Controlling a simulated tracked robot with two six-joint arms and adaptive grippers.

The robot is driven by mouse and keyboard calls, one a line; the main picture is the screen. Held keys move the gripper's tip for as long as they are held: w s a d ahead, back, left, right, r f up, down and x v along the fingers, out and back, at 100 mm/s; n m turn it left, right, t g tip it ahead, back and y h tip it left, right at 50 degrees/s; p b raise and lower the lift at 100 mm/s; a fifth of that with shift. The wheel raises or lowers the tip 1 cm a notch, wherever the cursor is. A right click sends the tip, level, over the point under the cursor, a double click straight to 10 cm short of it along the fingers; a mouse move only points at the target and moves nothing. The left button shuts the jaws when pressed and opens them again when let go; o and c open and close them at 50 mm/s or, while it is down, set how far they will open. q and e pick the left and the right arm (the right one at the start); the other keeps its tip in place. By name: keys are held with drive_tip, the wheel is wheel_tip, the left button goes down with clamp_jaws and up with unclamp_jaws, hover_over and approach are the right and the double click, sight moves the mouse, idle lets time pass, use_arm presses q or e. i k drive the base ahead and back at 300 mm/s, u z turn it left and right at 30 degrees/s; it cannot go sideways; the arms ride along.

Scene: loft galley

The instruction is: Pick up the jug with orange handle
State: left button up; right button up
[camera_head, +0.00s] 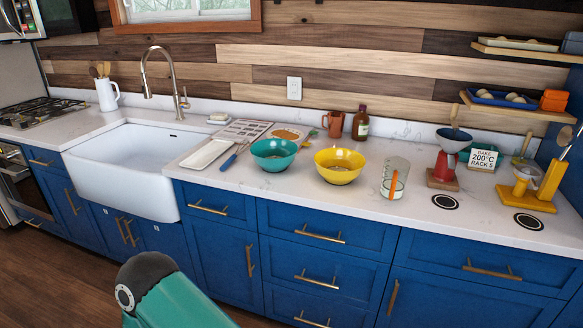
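The jug with orange handle (389,168) is a clear glass vessel standing upright on the white counter, right of the middle in the head view. Its orange handle faces toward me. It looks empty. It stands between the yellow bowl and the red scale, touching neither. Neither of my grippers is in view. A teal and dark grey part of my own body shows at the bottom left of the middle, well below the counter and away from the jug.
A yellow bowl (340,174) and a teal bowl (274,163) stand left of the jug. A red scale (443,168) and a yellow device (527,195) stand to its right. Blue drawers (325,237) front the counter (330,202). Counter space before the jug is clear.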

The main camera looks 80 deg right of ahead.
sight(396, 170)
drive_tip(key=u, duration=1.9)
drive_tip(key=i, duration=0.1)
drive_tip(key=z, duration=3.2)
drive_tip(key=i, duration=0.25)
drive_tip(key=z, duration=2.35)
drive_tip(key=k, duration=0.45)
drive_tip(key=z, duration=0.4)
drive_tip(key=i, duration=1.4)
drive_tip(key=u, duration=0.35)
